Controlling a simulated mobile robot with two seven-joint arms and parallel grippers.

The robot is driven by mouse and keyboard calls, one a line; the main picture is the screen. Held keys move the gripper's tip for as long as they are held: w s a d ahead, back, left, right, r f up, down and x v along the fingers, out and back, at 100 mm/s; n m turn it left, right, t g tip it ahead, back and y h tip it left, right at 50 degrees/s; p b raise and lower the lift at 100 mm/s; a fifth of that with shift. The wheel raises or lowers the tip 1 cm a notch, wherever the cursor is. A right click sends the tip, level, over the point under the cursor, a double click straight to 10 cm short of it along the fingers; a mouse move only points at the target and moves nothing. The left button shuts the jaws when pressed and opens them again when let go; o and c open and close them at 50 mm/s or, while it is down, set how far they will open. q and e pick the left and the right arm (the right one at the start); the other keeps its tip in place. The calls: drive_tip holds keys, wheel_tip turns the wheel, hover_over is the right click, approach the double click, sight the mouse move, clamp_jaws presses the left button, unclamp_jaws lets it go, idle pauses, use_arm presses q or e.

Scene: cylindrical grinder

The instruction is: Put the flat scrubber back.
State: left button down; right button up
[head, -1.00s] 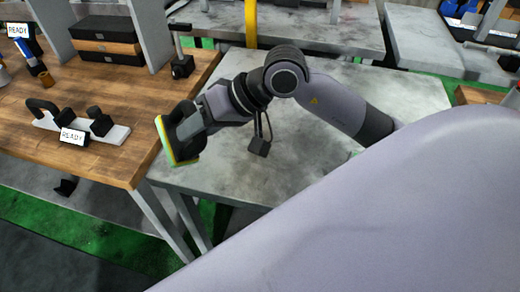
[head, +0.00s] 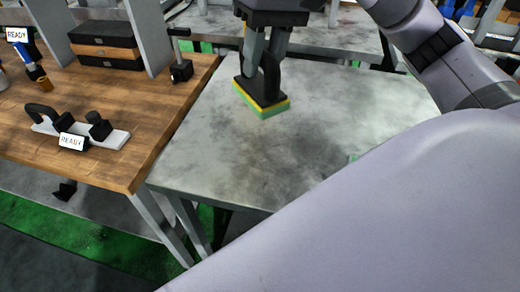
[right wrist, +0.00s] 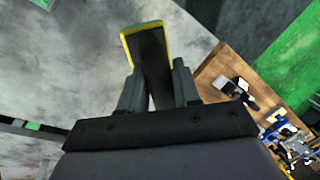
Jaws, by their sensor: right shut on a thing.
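The flat scrubber (head: 262,96) has a black body and handle over a yellow and green pad. In the head view it is over the back left of the grey table, pad facing down; I cannot tell whether the pad touches. My right gripper (head: 264,66) is above it, shut on its handle. In the right wrist view the scrubber (right wrist: 149,45) extends from between the fingers of my right gripper (right wrist: 157,82). My left gripper is not in view.
The grey table (head: 300,165) has a broad clear top.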

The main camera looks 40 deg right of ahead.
sight(275, 94)
drive_tip(key=shift+d+f+b+x, duration=0.15)
drive_tip(key=shift+d+x, duration=0.5)
drive_tip(key=shift+x, duration=2.55)
drive_tip(key=shift+d+f+b+x, duration=0.15)
drive_tip(key=shift+d+x, duration=0.55)
drive_tip(key=shift+x, duration=2.5)
drive_tip(key=shift+d+f+x, duration=0.15)
drive_tip(key=shift+d+x, duration=0.5)
drive_tip(key=shift+x, duration=2.55)
drive_tip(key=o, duration=0.9)
drive_tip(key=shift+s, duration=0.15)
drive_tip(key=shift+o, duration=0.2)
drive_tip(key=shift+r, duration=0.1)
drive_tip(key=b+v, duration=0.1)
drive_tip(key=v, duration=1.1)
drive_tip(key=shift+a, duration=0.1)
